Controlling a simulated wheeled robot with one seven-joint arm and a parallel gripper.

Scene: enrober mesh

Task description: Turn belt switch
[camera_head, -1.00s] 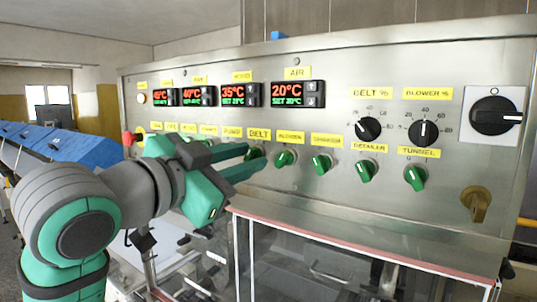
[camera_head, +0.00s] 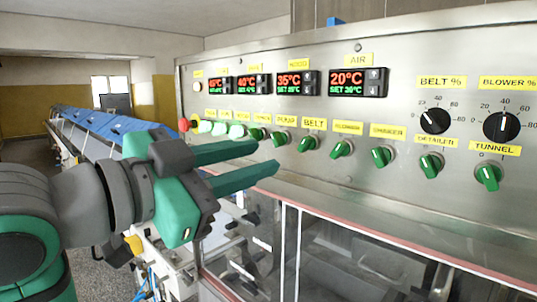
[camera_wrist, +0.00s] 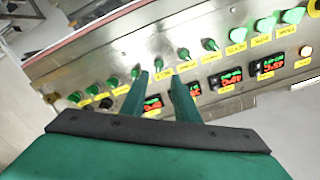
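The belt switch (camera_head: 307,143) is a green knob under the yellow BELT label (camera_head: 315,124) on the steel panel. My gripper (camera_head: 267,157) is open and empty, its two green fingers pointing at the panel. In the head view its tips are left of and a little below the belt switch, appearing apart from it. In the wrist view, which shows the panel upside down, the knob that seems to be the belt switch (camera_wrist: 158,63) lies beyond and between the fingertips (camera_wrist: 161,78). The depth of the gap cannot be told.
Similar green knobs stand close on both sides, including the pump knob (camera_head: 279,138) and blower knob (camera_head: 342,148). Temperature displays (camera_head: 357,83) sit above. A clear-sided guard with a pinkish edge (camera_head: 400,246) juts out below. A blue conveyor (camera_head: 110,130) runs at left.

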